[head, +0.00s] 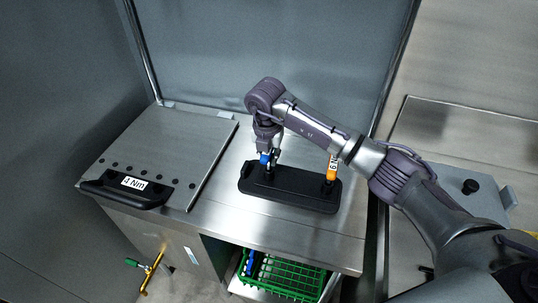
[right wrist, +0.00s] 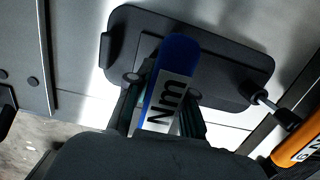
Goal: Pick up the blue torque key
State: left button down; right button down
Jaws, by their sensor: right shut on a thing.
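The blue torque key (head: 265,158) stands at the left end of a black holder (head: 300,199) on the steel counter. It shows in the right wrist view (right wrist: 176,72) with a white label reading "Nm". My right gripper (head: 271,156) has come down over it, and its fingers (right wrist: 160,112) are shut on the blue handle, one on each side. The key's lower end is hidden, so I cannot tell whether it still sits in the holder. My left gripper is not in view.
An orange torque key (head: 332,167) stands at the holder's right end; it also shows in the right wrist view (right wrist: 297,144). A steel plate with a black handle labelled "4 Nm" (head: 134,183) lies to the left. A green basket (head: 285,277) is on a shelf below. A steel wall rises behind.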

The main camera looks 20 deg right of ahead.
jog(key=shift+r+b, duration=0.35)
jog(key=shift+r, duration=0.25)
notch_tip(320, 180, up, 3)
jog(key=shift+f+b, duration=0.15)
jog(key=shift+b, duration=0.5)
jog(key=s+d+r+b, duration=0.2)
jog(key=s+d+r, duration=0.4)
jog(key=s, duration=0.4)
jog(key=shift+r, duration=0.45)
jog(key=c, duration=1.8)
grip_release()
grip_shut()
